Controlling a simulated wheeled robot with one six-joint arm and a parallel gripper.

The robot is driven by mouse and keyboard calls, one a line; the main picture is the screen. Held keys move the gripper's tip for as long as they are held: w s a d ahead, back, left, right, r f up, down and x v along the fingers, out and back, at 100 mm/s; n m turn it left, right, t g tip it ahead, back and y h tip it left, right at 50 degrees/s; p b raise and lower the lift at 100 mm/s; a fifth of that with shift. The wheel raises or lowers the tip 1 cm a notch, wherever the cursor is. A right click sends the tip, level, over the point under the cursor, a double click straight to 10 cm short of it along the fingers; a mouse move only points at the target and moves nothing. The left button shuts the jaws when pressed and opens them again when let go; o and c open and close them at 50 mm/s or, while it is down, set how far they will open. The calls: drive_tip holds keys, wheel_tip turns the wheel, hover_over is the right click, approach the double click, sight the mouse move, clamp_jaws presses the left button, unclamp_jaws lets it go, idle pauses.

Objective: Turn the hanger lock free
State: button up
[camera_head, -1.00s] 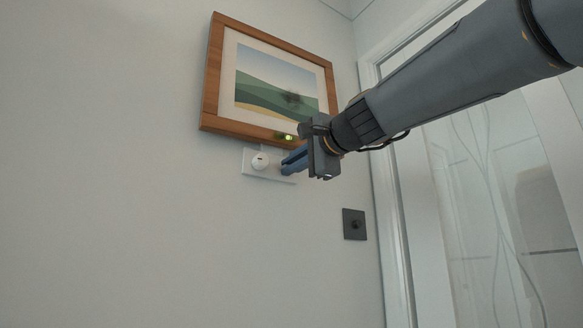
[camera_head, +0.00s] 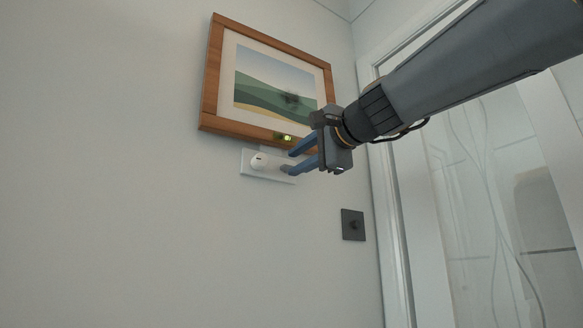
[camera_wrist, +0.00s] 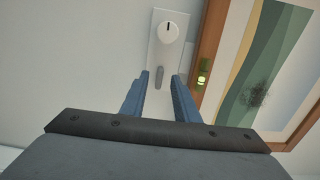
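A white plate (camera_head: 247,172) is on the wall under the picture's lower edge; it also shows in the wrist view (camera_wrist: 154,58). It bears a round white knob (camera_head: 258,161) with a dark mark, also in the wrist view (camera_wrist: 168,33). A small grey tab (camera_wrist: 160,76) sits farther along the plate. I cannot tell which of these is the hanger lock. My gripper (camera_head: 288,162) is open, its two blue fingers apart. In the wrist view my gripper (camera_wrist: 160,79) has one fingertip on each side of the tab, with visible gaps; contact is not seen.
A wood-framed landscape picture (camera_head: 218,77) hangs tilted just above the plate. A small level with a green vial (camera_head: 285,138) is at its lower edge, close to my upper finger. A dark square wall plate (camera_head: 353,225) is lower right, near a door frame. The left wall is bare.

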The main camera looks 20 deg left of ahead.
drive_tip(key=shift+b+v, duration=0.3)
drive_tip(key=shift+v, duration=1.7)
drive_tip(key=w+d+f+n+g+h+p, duration=0.1)
drive_tip(key=w+d+f+h, duration=0.15)
drive_tip(key=f, duration=0.65)
drive_tip(key=w+d+f+g+h+p, duration=0.1)
drive_tip(key=w+d+f+h+p, duration=0.15)
drive_tip(key=f, duration=0.75)
drive_tip(key=w+d+f+n+h+p, duration=0.1)
drive_tip(key=w+d+f+h, duration=0.2)
drive_tip(key=f, duration=0.6)
drive_tip(key=s+d+f+n+g+h+p, duration=0.1)
drive_tip(key=s+d+f+g, duration=0.15)
drive_tip(key=d+f, duration=0.55)
drive_tip(key=s+d+f+n+g+h+p, duration=0.1)
drive_tip(key=s+d+f+g+p, duration=0.2)
drive_tip(key=f, duration=0.8)
drive_tip(key=s+d+f+n+g+h, duration=0.1)
drive_tip(key=s+d+f, duration=0.3)
drive_tip(key=s, duration=0.3)
drive_tip(key=s+d+f+n+g+h+p, duration=0.1)
drive_tip(key=s+d+f, duration=0.4)
drive_tip(key=s+f, duration=0.2)
drive_tip(key=s+d+f+n+g+h+p, duration=0.1)
drive_tip(key=s+d+f+n+g, duration=0.1)
drive_tip(key=s+d+f, duration=0.2)
drive_tip(key=s+f, duration=0.2)
drive_tip(key=s, duration=0.1)
drive_tip(key=shift+s+d+h, duration=0.25)
drive_tip(key=shift+s+h, duration=0.15)
